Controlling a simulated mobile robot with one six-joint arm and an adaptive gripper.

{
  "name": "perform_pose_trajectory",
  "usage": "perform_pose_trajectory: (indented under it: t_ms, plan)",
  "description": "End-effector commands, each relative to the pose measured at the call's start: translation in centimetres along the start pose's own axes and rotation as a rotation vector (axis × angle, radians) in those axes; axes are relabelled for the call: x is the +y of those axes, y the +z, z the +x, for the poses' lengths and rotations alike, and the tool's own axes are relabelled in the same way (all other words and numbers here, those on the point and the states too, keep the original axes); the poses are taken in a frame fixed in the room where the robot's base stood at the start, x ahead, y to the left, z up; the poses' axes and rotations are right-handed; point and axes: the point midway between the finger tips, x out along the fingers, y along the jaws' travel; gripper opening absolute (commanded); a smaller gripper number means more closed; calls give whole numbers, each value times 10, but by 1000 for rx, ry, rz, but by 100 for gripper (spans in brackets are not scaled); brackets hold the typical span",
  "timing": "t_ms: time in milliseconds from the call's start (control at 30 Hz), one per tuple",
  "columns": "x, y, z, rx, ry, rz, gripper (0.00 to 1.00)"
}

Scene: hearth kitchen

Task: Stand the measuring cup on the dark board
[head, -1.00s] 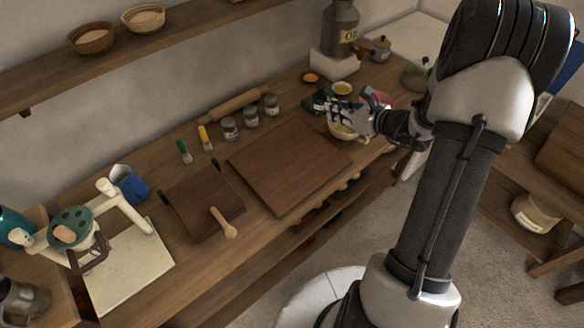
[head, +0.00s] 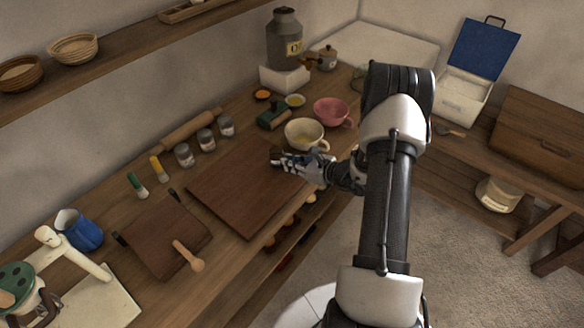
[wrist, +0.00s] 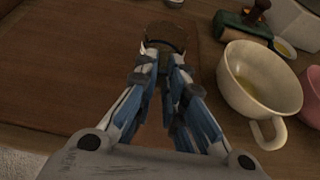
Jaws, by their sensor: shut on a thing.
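My gripper (wrist: 164,65) is shut on a small brown round cup, which I take as the measuring cup (wrist: 165,36). In the head view the gripper (head: 281,159) hides most of this cup, and only a dark bit shows at its tip. The large dark brown board (head: 240,195) lies flat on the counter; it also fills the left of the wrist view (wrist: 90,70). The held cup is at the board's far right edge. I cannot tell whether it touches the board or hangs just above.
A cream cup (head: 304,133) stands close right of the gripper, with a pink cup (head: 332,112) beyond. A green-and-brown item (head: 272,117) and several jars (head: 205,140) line the back. A smaller dark board (head: 165,235) lies left. The large board's top is clear.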

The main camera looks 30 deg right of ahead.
Motion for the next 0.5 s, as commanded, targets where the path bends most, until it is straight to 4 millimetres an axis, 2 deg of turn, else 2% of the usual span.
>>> perform_pose_trajectory:
  t_ms: [33,100,467,500]
  plan:
    - [0,-9,4,0,1,2,0]
    - [0,-12,6,-1,0,1,0]
    - [0,-16,7,-1,0,0,0]
    - [0,-15,7,0,0,0,12]
